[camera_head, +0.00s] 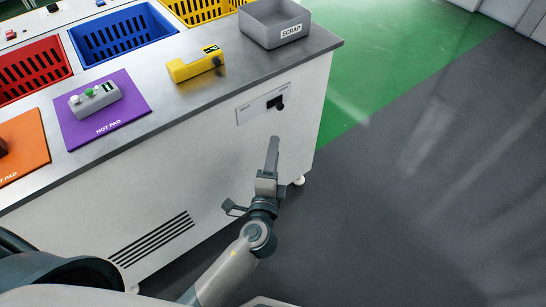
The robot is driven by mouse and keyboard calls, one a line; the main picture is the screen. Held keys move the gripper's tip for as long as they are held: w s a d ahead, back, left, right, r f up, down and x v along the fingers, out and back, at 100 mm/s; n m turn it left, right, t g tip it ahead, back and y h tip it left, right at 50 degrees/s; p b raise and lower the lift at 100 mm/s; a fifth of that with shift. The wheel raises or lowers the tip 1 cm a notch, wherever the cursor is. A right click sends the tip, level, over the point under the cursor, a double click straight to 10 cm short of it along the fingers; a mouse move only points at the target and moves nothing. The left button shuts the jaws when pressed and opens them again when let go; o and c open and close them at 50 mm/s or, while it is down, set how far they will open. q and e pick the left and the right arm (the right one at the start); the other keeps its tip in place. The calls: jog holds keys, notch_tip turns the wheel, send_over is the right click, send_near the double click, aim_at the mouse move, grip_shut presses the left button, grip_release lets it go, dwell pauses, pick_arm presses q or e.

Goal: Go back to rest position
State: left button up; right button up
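My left gripper (272,156) is in the camera_head view, in front of the white cabinet's side panel and below the bench top. Its fingers point up toward the panel's small black latch or knob (279,104), with a visible gap between them in the picture. The fingers are seen edge-on and overlap as one grey shape, so their opening is hidden. Nothing shows held in them. My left forearm comes up from the bottom edge. My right gripper is not in view.
The metal bench top (180,110) carries a grey SCRAP bin (262,32), a yellow device (195,66), a purple hot pad (75,133) with a grey button box (95,100), and an orange pad (25,165). Red and blue crates (120,38) sit behind. The floor at right (430,210) is clear.

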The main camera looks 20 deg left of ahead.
pick_arm(q)
jog(key=shift+s, duration=0.55)
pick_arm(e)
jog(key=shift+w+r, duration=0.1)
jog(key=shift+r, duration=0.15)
pick_arm(q)
jog(key=s+a+f+n+g+h+p, duration=0.1)
jog(key=s+f+n+g+p, duration=0.2)
jog(key=f, duration=0.9)
jog(key=s+a+f+n+g+h, duration=0.15)
jog(key=s+f+g, duration=0.3)
jog(key=f, duration=0.85)
jog(key=s+a+f+n+g+p, duration=0.1)
jog(key=s+f+n+g, duration=0.1)
jog(key=s+f+n, duration=0.3)
jog(key=s+a+f+n+g+p, duration=0.1)
jog(key=s+f+n, duration=0.4)
jog(key=s+f, duration=0.6)
jog(key=s+a+g+h, duration=0.1)
jog(key=s+g, duration=0.1)
jog(key=shift+s+a+p, duration=0.2)
jog(key=shift+s+p, duration=0.1)
jog(key=shift+s, duration=0.1)
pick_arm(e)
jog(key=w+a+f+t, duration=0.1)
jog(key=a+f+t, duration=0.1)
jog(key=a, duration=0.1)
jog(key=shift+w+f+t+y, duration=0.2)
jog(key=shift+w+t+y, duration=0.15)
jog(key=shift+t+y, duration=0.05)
